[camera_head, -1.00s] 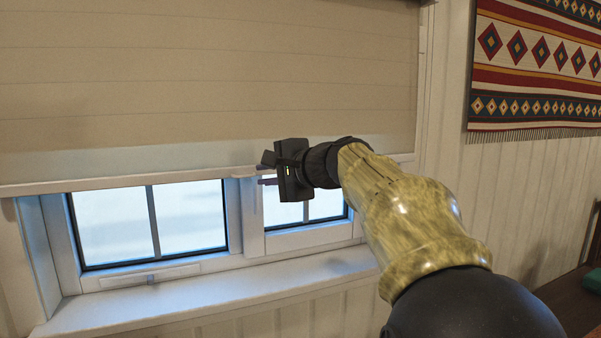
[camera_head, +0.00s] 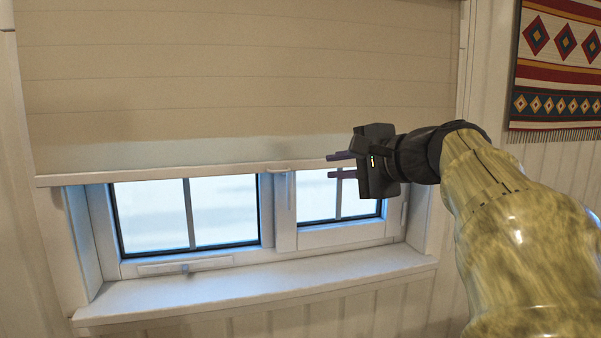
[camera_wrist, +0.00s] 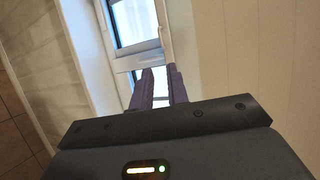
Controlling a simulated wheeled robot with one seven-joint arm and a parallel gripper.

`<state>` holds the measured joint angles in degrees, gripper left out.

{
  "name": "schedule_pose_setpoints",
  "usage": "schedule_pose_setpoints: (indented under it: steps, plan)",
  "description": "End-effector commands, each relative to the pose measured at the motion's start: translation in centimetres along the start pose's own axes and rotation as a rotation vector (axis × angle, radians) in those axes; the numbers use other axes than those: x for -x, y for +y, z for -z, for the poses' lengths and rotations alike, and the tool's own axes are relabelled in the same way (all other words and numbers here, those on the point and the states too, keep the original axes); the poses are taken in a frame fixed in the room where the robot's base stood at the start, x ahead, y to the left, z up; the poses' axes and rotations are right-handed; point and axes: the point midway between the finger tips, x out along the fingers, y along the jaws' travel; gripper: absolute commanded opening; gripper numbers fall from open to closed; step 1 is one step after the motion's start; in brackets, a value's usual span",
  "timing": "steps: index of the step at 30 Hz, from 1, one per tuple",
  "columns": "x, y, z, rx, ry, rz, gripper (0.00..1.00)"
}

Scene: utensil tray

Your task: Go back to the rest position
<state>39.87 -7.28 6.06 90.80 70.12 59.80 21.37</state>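My gripper (camera_head: 333,165) shows in the head view at the right of the window, level with the lower edge of the blind. Its two thin purple fingers point left, with a clear gap between them. In the wrist view the fingers of my gripper (camera_wrist: 160,88) stand apart in front of the window, with nothing held between them. I cannot tell how far the fingertips are from the blind or the window.
A beige blind (camera_head: 240,85) hangs over the upper window. Below it are the window panes (camera_head: 224,210) and a white sill (camera_head: 250,285). A patterned wall hanging (camera_head: 560,75) is at the upper right. No loose objects show.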

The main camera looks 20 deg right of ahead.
Motion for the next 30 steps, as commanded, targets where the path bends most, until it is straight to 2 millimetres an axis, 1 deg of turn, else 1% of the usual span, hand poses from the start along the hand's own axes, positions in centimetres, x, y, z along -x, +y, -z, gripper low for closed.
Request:
schedule_pose_setpoints:
  steps: [2,5,8,11,12,14,15,17,18,20,21,23,24,27,30]
  plan:
    - [0.0,0.0,0.0,0.0,0.0,-0.001,0.16]
    - [-0.5,0.9,0.1,0.002,0.002,-0.021,0.16]
    - [-1.8,3.6,0.4,0.014,0.01,-0.087,0.16]
    - [-3.6,8.2,0.5,0.049,0.017,-0.2,0.16]
    - [-4.3,10.4,0.5,0.072,0.018,-0.256,0.16]
    - [-5.3,14.1,0.3,0.115,0.015,-0.345,0.16]
    - [-5.8,16.5,0.1,0.15,0.009,-0.406,0.16]
    - [-6.4,20.2,-0.4,0.211,-0.005,-0.495,0.16]
    - [-6.7,22.6,-0.8,0.257,-0.019,-0.554,0.16]
    - [-6.9,26.3,-1.5,0.337,-0.049,-0.642,0.16]
    - [-6.8,28.7,-2.1,0.394,-0.074,-0.7,0.16]
    - [-6.6,32.2,-3.0,0.491,-0.117,-0.78,0.16]
    - [-6.3,34.2,-3.6,0.558,-0.149,-0.827,0.16]
    - [-5.4,38.8,-5.0,0.717,-0.237,-0.922,0.16]
    - [-4.4,42.0,-6.2,0.857,-0.321,-0.982,0.16]
